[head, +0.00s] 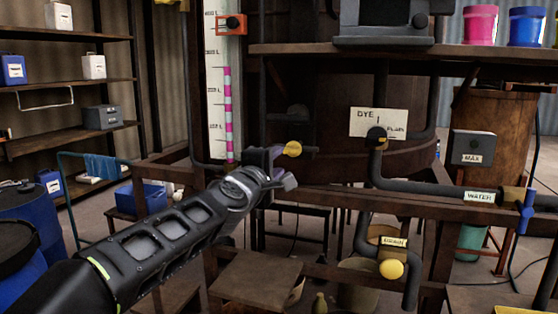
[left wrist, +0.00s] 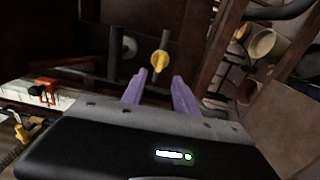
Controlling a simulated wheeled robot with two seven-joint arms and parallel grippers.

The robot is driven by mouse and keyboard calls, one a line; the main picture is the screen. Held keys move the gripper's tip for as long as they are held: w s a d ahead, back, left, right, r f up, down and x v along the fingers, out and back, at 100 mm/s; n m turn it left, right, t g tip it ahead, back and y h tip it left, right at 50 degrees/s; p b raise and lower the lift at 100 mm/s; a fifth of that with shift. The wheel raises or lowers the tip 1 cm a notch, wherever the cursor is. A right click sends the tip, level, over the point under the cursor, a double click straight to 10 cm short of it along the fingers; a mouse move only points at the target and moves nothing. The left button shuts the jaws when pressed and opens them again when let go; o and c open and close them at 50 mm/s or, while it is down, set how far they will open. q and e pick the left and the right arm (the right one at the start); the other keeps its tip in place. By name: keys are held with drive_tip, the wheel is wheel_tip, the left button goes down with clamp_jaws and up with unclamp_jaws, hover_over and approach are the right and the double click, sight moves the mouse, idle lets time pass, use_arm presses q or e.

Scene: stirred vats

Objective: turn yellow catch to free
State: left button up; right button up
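A yellow catch (head: 292,149), a small rounded knob, is on the dark frame just right of the tall level gauge. It also shows in the left wrist view (left wrist: 160,62), ahead of the gap between my fingertips. My left gripper (head: 283,167) is close to it, its purple fingers apart and nothing between them. In the left wrist view the gripper (left wrist: 162,78) points at the catch, and no contact shows. I cannot read which position the catch is in. My right gripper is not in view.
Another yellow knob (head: 391,269) is on the lower pipe under a small label. A white dye sign (head: 377,122), a water pipe (head: 430,187) and a blue valve handle (head: 526,211) are to the right. The white gauge board (head: 215,90) carries an orange clamp (head: 231,25). Wooden beams surround the catch.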

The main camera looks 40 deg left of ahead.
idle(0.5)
